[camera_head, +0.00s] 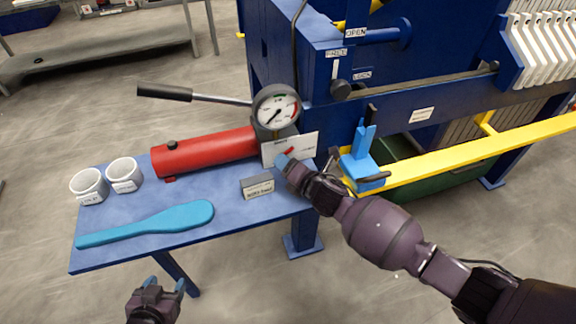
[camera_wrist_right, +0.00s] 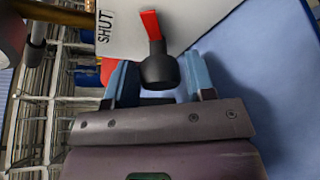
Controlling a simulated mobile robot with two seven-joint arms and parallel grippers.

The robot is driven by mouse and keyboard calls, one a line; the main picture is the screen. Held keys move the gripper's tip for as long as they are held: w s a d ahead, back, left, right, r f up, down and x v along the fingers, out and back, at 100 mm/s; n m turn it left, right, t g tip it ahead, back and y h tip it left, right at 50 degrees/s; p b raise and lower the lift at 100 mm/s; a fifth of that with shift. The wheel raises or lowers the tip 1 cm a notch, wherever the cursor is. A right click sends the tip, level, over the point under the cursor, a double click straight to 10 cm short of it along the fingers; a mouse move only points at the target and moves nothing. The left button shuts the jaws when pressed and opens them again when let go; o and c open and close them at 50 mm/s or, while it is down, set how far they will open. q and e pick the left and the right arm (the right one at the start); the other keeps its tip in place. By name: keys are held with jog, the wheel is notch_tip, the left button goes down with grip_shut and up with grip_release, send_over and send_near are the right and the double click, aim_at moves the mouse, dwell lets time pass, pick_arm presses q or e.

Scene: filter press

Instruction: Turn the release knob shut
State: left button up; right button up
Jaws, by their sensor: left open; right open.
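The release knob (camera_wrist_right: 158,68) is black with a red pointer (camera_wrist_right: 151,25) and sits at a white panel; in the right wrist view a "SHUT" label is left of the pointer. In the head view the panel (camera_head: 306,147) stands at the right end of the red pump cylinder (camera_head: 205,152), with a bit of red pointer showing. My right gripper (camera_head: 287,164) is open at the panel; in the wrist view its blue fingers lie either side of the knob; I cannot tell if they touch it. My left gripper (camera_head: 165,286) is open and empty, in front of the bench.
The blue bench (camera_head: 150,225) holds a teal paddle (camera_head: 150,222), two white cups (camera_head: 124,174) and a small labelled block (camera_head: 258,185). A gauge (camera_head: 276,108) and the pump lever (camera_head: 166,92) rise behind. A blue press frame and a yellow rail (camera_head: 480,147) stand at right.

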jog(key=shift+c, duration=0.5)
jog(key=c, duration=0.5)
jog(key=shift+r+n+h+p, duration=0.3)
jog(key=shift+n+p, duration=0.3)
jog(key=shift+p, duration=0.25)
jog(key=shift+c, duration=0.2)
jog(key=n+h+p, duration=0.1)
jog(key=n+p, duration=0.1)
jog(key=p, duration=0.1)
jog(key=shift+a+h, duration=0.1)
jog(key=shift+h, duration=0.2)
jog(key=shift+n+h+p, duration=0.4)
jog(key=shift+n+p, duration=0.4)
jog(key=shift+p, duration=0.1)
jog(key=shift+a+f+n+h+p, duration=0.15)
jog(key=shift+n+h+p, duration=0.2)
jog(key=shift+n+h, duration=0.3)
jog(key=shift+s+n+t+h, duration=0.1)
jog(key=shift+n+t+h, duration=0.3)
jog(key=shift+n, duration=0.35)
